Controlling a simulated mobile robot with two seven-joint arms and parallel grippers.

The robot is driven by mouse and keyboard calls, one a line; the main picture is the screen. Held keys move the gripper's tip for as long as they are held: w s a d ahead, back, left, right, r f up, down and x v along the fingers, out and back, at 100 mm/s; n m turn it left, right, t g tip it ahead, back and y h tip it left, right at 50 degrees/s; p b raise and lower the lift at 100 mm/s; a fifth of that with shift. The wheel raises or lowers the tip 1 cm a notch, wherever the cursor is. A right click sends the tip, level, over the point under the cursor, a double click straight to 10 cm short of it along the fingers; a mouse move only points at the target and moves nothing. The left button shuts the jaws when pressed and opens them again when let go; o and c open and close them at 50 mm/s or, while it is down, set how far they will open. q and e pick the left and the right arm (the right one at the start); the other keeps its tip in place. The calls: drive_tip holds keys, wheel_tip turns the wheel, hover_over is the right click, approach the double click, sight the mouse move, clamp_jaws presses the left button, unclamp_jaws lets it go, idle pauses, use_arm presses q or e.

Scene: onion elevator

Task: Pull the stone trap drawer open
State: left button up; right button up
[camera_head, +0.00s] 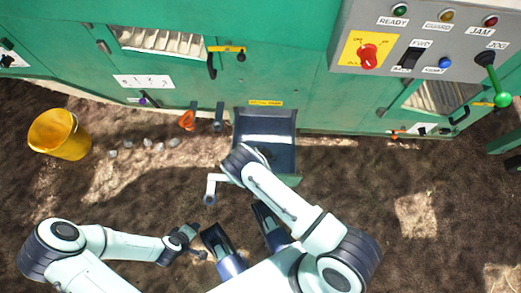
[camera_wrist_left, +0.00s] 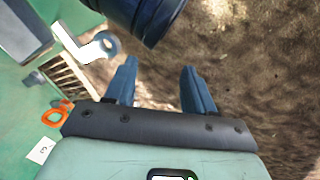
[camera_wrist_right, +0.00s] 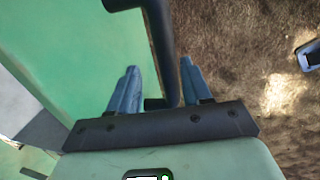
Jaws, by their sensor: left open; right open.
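The stone trap drawer (camera_head: 266,125) sticks out from the green machine below a yellow label, its dark-walled inside showing from above. My right arm covers part of its front. In the right wrist view a black bar handle (camera_wrist_right: 160,45) stands on a green face (camera_wrist_right: 75,50). My right gripper (camera_wrist_right: 158,75) is open, with the bar running between its fingers; I cannot tell if they touch it. The head view hides this gripper behind the arm. My left gripper (camera_head: 195,240) is open and empty over the soil, left of the drawer; its fingers also show in the left wrist view (camera_wrist_left: 158,75).
A pale crank (camera_head: 212,187) stands left of the drawer, near my right arm. An orange part (camera_head: 187,120) is on the machine wall. A yellow bucket (camera_head: 60,134) and several stones (camera_head: 146,143) lie left. A control panel (camera_head: 425,40) is upper right. Soil in front is clear.

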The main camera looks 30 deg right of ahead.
use_arm(q)
drive_tip(key=s+d+r+g+h+p, duration=0.1)
drive_tip(key=s+d+r+g+p, duration=0.1)
drive_tip(key=s+d+r+p, duration=0.1)
drive_tip(key=s+r+p, duration=0.1)
drive_tip(key=s+r, duration=0.1)
drive_tip(key=s, duration=0.1)
drive_tip(key=shift+s+d, duration=0.15)
drive_tip(key=shift+s, duration=0.2)
use_arm(e)
wheel_tip(320, 180, up, 12)
drive_tip(key=s+a, duration=0.1)
drive_tip(key=s, duration=0.1)
drive_tip(key=shift+r, duration=0.25)
drive_tip(key=shift+a, duration=0.1)
